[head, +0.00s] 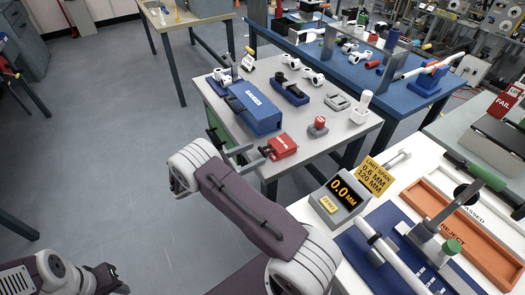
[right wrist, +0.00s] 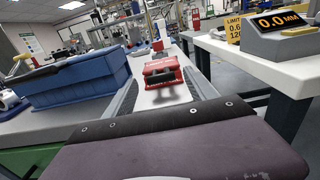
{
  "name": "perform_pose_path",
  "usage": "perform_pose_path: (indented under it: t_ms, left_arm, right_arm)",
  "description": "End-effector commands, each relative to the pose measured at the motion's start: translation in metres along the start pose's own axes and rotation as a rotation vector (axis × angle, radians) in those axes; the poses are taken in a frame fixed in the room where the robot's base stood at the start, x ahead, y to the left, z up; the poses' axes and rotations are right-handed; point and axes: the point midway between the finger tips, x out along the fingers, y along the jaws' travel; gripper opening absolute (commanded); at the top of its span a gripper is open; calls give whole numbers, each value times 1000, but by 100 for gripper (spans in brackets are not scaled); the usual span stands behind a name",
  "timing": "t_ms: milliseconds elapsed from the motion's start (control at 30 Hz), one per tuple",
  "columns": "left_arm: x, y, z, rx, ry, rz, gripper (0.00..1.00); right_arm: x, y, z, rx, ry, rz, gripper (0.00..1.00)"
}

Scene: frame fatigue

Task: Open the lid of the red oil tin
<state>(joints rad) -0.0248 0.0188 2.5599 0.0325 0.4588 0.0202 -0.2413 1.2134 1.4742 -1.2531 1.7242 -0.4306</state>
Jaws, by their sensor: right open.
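The red oil tin (head: 279,147) is a small red box near the front edge of the grey table. It also shows in the right wrist view (right wrist: 162,68), straight ahead, with dark parts on its near side. Its lid looks down, though its edge is too small to make out. My right gripper (head: 256,156) is open and empty, just left of and in front of the tin. In the right wrist view its two grey fingers spread to either side, with the tin beyond them. My left gripper (head: 113,279) is at the bottom left, far from the tin; its opening is unclear.
A blue gauges box (head: 252,107) stands close behind and left of the tin. A small red-topped block (head: 318,126) and a white-handled stamp (head: 364,101) sit to its right. A white bench with a 0.0 mm display (head: 342,194) is at the right.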

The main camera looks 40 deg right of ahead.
Motion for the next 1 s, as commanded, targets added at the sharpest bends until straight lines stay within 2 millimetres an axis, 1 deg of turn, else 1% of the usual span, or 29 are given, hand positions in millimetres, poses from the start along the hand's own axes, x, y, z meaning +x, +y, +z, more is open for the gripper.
perform_pose_path:
  t_ms: [33,100,233,333,533,567,600,667,700,800,1000]
  left_arm:
    - [-1,0,0,0,0,0,36]
    - [-2,0,0,0,0,0,36]
    - [-2,0,0,0,0,0,36]
    - [-2,0,0,0,0,0,36]
    - [-2,0,0,0,0,0,36]
    - [-2,0,0,0,0,0,36]
    - [-2,0,0,0,0,0,36]
    - [-2,0,0,0,0,0,36]
    - [-2,0,0,0,0,0,36]
    - [-2,0,0,0,0,0,36]
    - [-4,0,0,0,0,0,36]
  right_arm:
    - [11,0,1,-1,0,-4,65]
    - [24,0,1,-1,0,-3,65]
    - [39,0,0,0,0,-2,65]
    - [44,0,0,0,2,-1,65]
    - [45,0,0,1,2,0,65]
    - [45,0,0,1,2,0,63]
    - [45,0,0,1,2,0,52]
    - [45,0,0,1,2,0,35]
    - [45,0,0,1,2,0,24]
    - [44,0,0,1,2,0,0]
    - [44,0,1,1,4,0,0]
